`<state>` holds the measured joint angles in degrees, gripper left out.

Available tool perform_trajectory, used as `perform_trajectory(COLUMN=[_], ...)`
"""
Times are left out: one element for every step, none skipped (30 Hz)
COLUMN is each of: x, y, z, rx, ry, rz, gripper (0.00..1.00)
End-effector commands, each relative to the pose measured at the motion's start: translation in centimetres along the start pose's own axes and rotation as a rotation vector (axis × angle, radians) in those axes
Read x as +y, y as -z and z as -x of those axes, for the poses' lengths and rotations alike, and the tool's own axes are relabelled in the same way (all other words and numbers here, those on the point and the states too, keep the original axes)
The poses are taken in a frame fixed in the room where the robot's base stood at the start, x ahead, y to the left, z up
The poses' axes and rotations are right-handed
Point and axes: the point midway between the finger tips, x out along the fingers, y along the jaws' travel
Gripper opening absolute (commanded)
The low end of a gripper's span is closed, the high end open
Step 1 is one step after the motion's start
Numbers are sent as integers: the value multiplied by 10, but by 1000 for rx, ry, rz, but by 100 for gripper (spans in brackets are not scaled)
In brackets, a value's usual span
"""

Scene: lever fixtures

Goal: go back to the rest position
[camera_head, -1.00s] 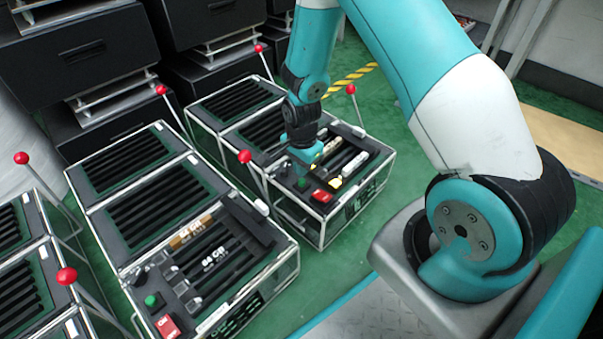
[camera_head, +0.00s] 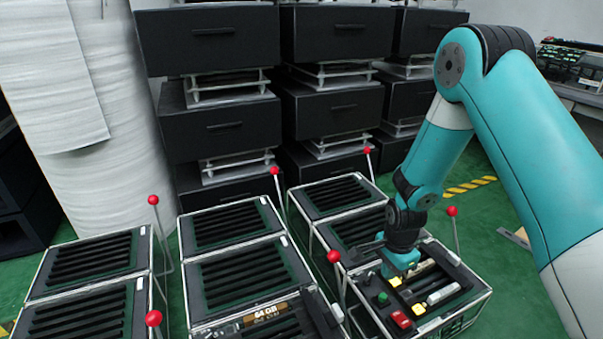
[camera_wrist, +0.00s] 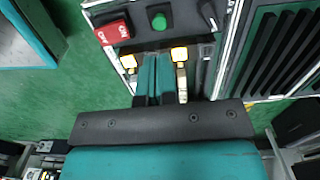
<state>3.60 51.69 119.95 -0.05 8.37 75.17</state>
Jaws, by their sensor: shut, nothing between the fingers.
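My gripper (camera_head: 400,266) points down over the front panel of the right-hand lever fixture (camera_head: 470,303). Its fingers are together and empty. The wrist view shows the two teal fingers (camera_wrist: 157,78) side by side over the panel, below the green button (camera_wrist: 159,21) and between two yellow-lit parts. The red switch (camera_wrist: 112,32) is up and to the left there, and a black knob (camera_wrist: 208,14) is at the right. I cannot tell whether the fingertips touch the panel. My arm rises from the gripper to the upper right in the head view.
Levers with red ball ends stand beside the fixtures, including one (camera_head: 452,211) right of my gripper and one (camera_head: 334,256) to its left. More fixtures (camera_head: 250,283) stand to the left. Black drawer units (camera_head: 220,128) are stacked behind.

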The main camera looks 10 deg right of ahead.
Motion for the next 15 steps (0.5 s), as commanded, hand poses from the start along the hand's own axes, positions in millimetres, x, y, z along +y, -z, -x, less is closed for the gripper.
perform_trajectory(x=[-2,-3,-5,-6,-7,-9,-8,-8,-4,0,5,12,20,28,39], y=[-2,-5,-10,-15,-21,-31,-41,-50,-65,-75,-86,-100,-110,-120,-133], z=[7,14,27,39,54,79,98,119,148,169,189,215,234,252,275], rx=[-3,-6,-14,-22,-32,-46,-60,-72,-89,-102,-114,-129,-138,-147,-157], ry=[5,10,17,25,35,50,62,77,97,112,128,150,166,183,206], rz=[15,32,68,105,150,224,291,362,466,545,628,737,820,904,1015], gripper=[0,0,0,0,0,0,0,0,0,0,0,0,0,0,0])
